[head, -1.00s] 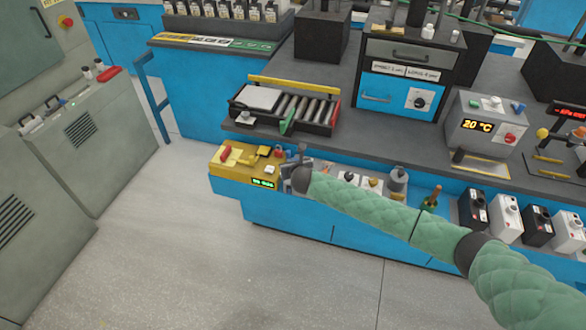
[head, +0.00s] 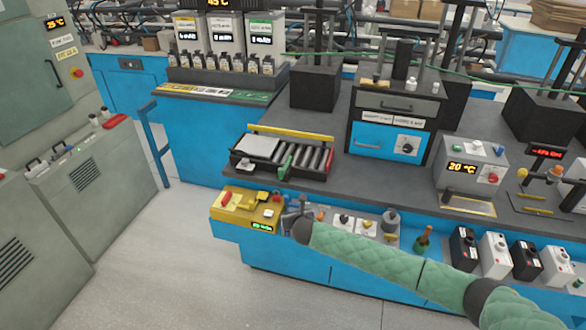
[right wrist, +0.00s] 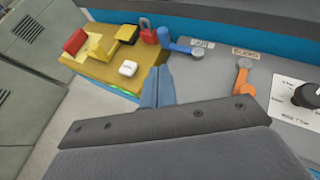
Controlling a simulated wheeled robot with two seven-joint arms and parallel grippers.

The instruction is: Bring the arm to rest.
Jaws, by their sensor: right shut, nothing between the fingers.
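My right arm (head: 385,262), in a green quilted sleeve, reaches in from the lower right in the head view. My right gripper (head: 296,207) is in front of the blue bench, just right of the yellow control box (head: 245,208). In the right wrist view the gripper's blue-grey fingers (right wrist: 158,87) are together with nothing between them. They overlap the right edge of the yellow box in that picture; whether they touch it I cannot tell. My left gripper is not in view.
Levers, one blue (right wrist: 190,47) and one orange (right wrist: 242,75), and a black knob (right wrist: 308,94) are close by on a grey panel. A roller tray (head: 285,158) stands on the bench (head: 365,195). Several black and white boxes line the lower right. The floor (head: 150,260) at left is clear.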

